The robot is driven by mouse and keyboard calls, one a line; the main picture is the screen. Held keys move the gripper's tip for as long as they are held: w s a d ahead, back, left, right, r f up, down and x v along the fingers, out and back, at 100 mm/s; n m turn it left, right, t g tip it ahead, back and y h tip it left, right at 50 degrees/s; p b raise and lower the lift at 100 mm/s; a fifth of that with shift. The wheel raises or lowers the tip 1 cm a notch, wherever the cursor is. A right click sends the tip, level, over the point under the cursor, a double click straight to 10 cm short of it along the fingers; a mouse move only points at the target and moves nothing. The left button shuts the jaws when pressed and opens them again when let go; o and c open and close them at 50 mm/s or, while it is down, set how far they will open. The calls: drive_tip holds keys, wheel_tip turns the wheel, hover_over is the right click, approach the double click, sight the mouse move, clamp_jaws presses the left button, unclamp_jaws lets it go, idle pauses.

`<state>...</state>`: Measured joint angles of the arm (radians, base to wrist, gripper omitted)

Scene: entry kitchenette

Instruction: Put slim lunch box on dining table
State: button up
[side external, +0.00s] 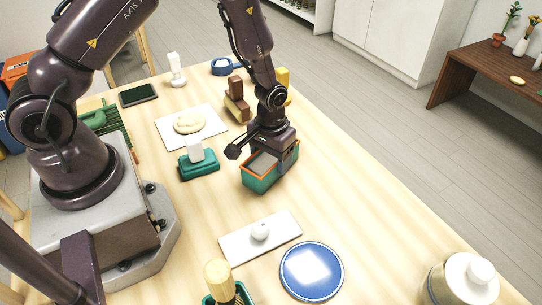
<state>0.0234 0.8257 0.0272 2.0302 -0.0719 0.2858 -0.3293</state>
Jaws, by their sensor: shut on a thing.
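The slim lunch box (262,182) looks like the teal, open-topped box with an orange rim and pale grey inside, in the middle of the side view. My gripper (281,153) comes down over it from above and is shut on it at its back right part. The fingertips are mostly hidden by the box and gripper body. The box is roughly level, at or just above the dining table (385,215), a pale wooden top; I cannot tell whether it touches.
A teal block with a white upright (198,163) stands left of the box. Brown blocks (236,103) stand behind it. A white tray (236,249) and blue plate (312,270) lie in front. A white jar (466,283) is front right. The table right of the box is clear.

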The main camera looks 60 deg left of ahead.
drive_tip(key=o, duration=1.4)
drive_tip(key=shift+f, duration=0.15)
drive_tip(key=s+r+m+t, duration=0.1)
drive_tip(key=s+r, duration=0.2)
drive_tip(key=r, duration=1)
drive_tip(key=s+r+m+t, duration=0.1)
drive_tip(key=s+r+t, duration=0.1)
drive_tip(key=r, duration=1.1)
drive_tip(key=s+r+m+t, duration=0.2)
drive_tip(key=s+r, duration=0.5)
drive_tip(key=s, duration=0.3)
drive_tip(key=shift+s+m+t, duration=0.2)
drive_tip(key=shift+m+t, duration=0.1)
drive_tip(key=shift+r, duration=0.1)
